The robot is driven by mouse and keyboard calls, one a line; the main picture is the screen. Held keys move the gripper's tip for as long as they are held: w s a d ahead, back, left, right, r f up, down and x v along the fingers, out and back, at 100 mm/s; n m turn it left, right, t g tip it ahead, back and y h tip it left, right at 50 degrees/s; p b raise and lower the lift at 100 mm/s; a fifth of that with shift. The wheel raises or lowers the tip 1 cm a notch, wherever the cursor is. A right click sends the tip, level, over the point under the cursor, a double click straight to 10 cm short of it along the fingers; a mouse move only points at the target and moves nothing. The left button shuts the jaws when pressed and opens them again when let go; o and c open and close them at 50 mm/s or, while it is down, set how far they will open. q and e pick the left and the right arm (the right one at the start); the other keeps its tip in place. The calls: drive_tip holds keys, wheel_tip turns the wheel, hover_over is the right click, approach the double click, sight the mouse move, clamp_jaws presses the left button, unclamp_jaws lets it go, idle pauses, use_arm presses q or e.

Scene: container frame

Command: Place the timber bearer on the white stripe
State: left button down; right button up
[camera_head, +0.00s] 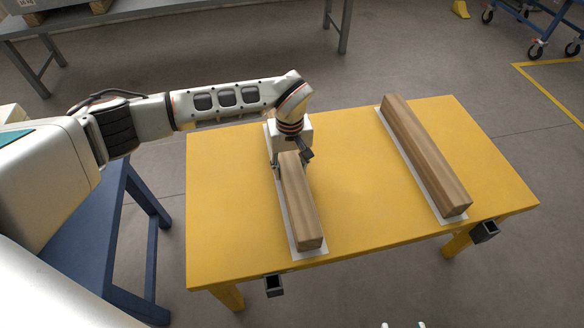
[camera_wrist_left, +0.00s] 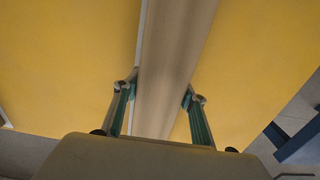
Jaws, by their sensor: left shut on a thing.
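A brown timber bearer (camera_head: 300,205) lies lengthwise over the left white stripe (camera_head: 309,254) on the yellow table. The stripe shows along its left side and at its near end. My left gripper (camera_head: 291,160) is shut on this bearer around its far part, from above. In the left wrist view the bearer (camera_wrist_left: 172,60) runs between the two fingers (camera_wrist_left: 161,95), with a thin white strip along its left side. Whether the bearer touches the stripe is hard to tell. My right gripper is not clearly seen; only small pale tips show at the bottom edge of the head view.
A second timber bearer (camera_head: 425,155) lies on another white stripe at the right of the yellow table (camera_head: 365,200). The tabletop between the bearers is clear. A blue table (camera_head: 90,215) stands at the left, a grey bench (camera_head: 150,8) behind, and a wheeled blue cart (camera_head: 550,15) at back right.

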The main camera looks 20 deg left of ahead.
use_arm(q)
drive_tip(key=shift+w+f, duration=0.1)
drive_tip(key=shift+f, duration=0.05)
drive_tip(key=shift+r, duration=0.2)
use_arm(e)
drive_tip(key=shift+w+a+r, duration=0.1)
drive_tip(key=shift+w+r, duration=0.3)
drive_tip(key=shift+r, duration=0.15)
use_arm(q)
drive_tip(key=shift+f, duration=0.1)
drive_tip(key=c, duration=1.2)
unclamp_jaws()
drive_tip(key=shift+f, duration=0.1)
use_arm(e)
drive_tip(key=shift+s+f, duration=0.2)
drive_tip(key=shift+f, duration=0.05)
drive_tip(key=shift+s+f, duration=0.1)
